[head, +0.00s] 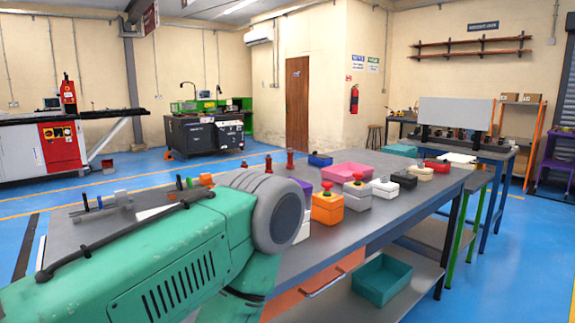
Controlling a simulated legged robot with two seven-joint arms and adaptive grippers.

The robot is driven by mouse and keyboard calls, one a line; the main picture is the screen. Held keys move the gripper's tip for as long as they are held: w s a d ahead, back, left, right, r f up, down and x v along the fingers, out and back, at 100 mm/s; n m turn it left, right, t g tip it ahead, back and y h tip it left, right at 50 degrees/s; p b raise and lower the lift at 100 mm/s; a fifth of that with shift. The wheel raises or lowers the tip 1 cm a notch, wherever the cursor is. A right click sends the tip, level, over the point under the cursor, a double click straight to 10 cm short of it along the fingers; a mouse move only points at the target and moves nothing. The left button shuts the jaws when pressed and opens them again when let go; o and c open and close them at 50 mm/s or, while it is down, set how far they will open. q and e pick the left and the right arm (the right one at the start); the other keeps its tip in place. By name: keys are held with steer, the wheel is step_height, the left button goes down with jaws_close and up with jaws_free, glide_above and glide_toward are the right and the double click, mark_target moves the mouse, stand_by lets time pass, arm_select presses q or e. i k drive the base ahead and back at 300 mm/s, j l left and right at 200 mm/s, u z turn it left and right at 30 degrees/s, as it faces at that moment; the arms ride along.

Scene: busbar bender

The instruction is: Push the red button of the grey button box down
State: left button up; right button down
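The grey button box (356,203) stands upright on the long grey table, right of the middle of the head view. Its red button (357,177) sits on top over a yellow collar and looks raised. An orange button box (327,214) with a red button stands just left of it, nearer my arm. A white button box (384,192) stands just right of it. A green arm link of mine with a grey joint fills the lower left and hides part of the table. Neither gripper shows, and nothing visible touches the grey box.
The long table (300,257) also carries a pink bin (340,173), a small blue bin (320,160), a black box (404,181) and a cream box (421,174). A teal bin (381,281) lies on the lower shelf. The tabletop in front of the boxes is clear.

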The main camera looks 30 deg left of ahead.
mark_target(357, 175)
steer(key=i+l+u, duration=0.25)
steer(key=u, duration=0.15)
steer(key=i+l+u, duration=0.65)
steer(key=l+u, duration=0.2)
steer(key=i+l+u, duration=0.2)
steer(key=l+u, duration=0.25)
